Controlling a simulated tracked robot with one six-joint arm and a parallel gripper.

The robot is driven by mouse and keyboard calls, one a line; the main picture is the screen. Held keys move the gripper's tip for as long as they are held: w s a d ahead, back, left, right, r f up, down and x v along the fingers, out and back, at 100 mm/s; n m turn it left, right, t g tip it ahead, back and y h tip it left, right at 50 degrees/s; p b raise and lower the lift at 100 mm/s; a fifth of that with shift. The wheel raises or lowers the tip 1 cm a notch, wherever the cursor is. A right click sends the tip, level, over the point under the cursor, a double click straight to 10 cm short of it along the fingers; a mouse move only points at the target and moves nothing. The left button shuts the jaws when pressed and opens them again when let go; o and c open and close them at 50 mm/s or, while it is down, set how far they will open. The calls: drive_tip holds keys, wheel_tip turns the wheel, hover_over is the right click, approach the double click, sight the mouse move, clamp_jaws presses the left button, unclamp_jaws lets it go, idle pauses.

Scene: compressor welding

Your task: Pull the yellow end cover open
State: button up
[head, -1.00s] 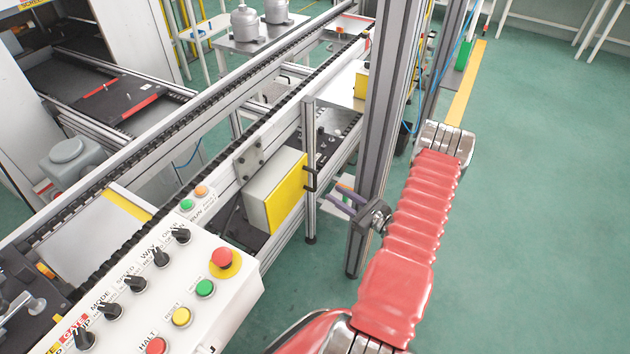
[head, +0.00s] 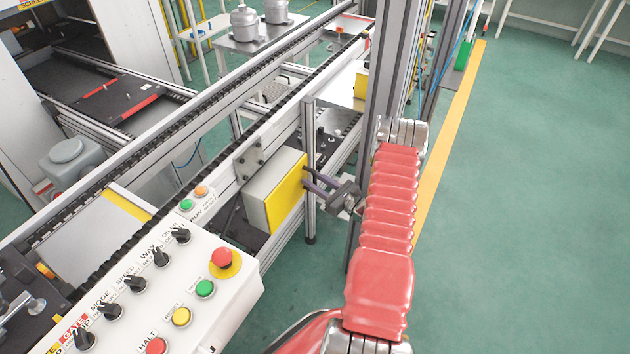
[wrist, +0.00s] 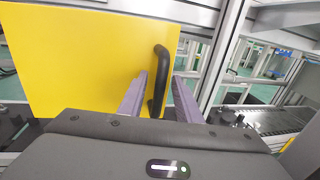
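The yellow end cover (head: 288,195) closes the end of a pale box under the conveyor. It fills the left of the wrist view (wrist: 75,60) as a flat yellow panel. Its black upright handle (wrist: 158,85) is near the panel's right edge. My gripper (wrist: 161,78) is open, with one purple-grey finger on each side of the handle in the wrist view. I cannot tell if either finger touches it. In the head view my gripper (head: 312,179) reaches to the cover from the right and partly hides the handle.
A thin upright metal post (head: 310,140) stands close beside the fingers. A control panel with buttons (head: 150,290) is at the front left. Green floor on the right is clear.

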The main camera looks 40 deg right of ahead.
clamp_jaws()
drive_tip(key=shift+d, duration=0.1)
idle(0.5)
